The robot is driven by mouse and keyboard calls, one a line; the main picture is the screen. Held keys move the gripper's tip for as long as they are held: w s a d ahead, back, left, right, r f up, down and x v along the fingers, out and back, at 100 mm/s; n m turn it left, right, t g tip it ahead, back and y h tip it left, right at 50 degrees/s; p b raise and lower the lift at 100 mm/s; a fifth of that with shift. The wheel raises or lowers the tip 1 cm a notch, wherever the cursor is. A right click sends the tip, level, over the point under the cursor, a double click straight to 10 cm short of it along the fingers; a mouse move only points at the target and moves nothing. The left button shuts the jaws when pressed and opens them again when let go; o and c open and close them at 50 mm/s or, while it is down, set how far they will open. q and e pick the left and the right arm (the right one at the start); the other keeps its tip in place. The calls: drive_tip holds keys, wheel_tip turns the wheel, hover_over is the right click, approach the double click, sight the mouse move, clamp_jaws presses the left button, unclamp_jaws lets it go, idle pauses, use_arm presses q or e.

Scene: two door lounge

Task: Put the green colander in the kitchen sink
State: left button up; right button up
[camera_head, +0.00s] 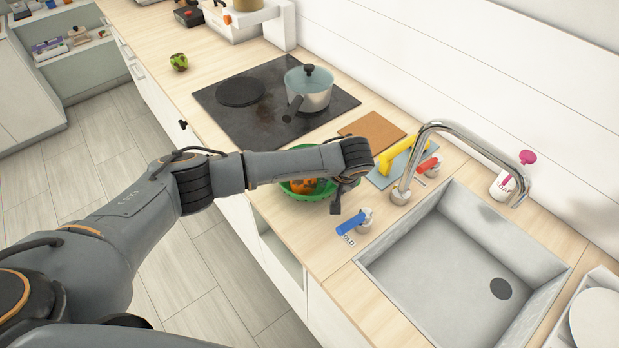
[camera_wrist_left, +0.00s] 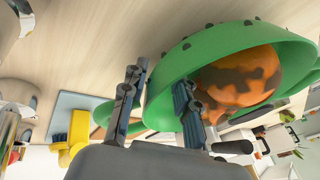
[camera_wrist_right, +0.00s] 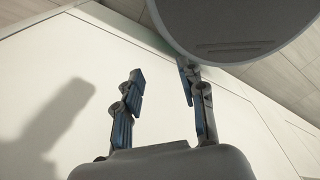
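The green colander (camera_head: 318,195) stands on the wooden counter left of the sink, partly hidden by my left arm. It holds orange food, and its wall also shows close up in the left wrist view (camera_wrist_left: 222,48). My left gripper (camera_head: 343,192) is at the colander's sink-side edge. In the left wrist view its fingers (camera_wrist_left: 160,84) are apart, with the colander's edge and green handle between them; contact is unclear. The kitchen sink (camera_head: 440,265) is a grey basin and looks empty. My right gripper (camera_wrist_right: 160,80) is open and empty.
A blue tap handle (camera_head: 351,223) stands between colander and sink. The curved faucet (camera_head: 436,128) rises behind the basin. A pot (camera_head: 310,90) sits on the black hob (camera_head: 265,125). A soap bottle (camera_head: 505,185) and white plates (camera_head: 597,322) flank the sink.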

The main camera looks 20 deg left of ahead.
use_arm(q)
clamp_jaws()
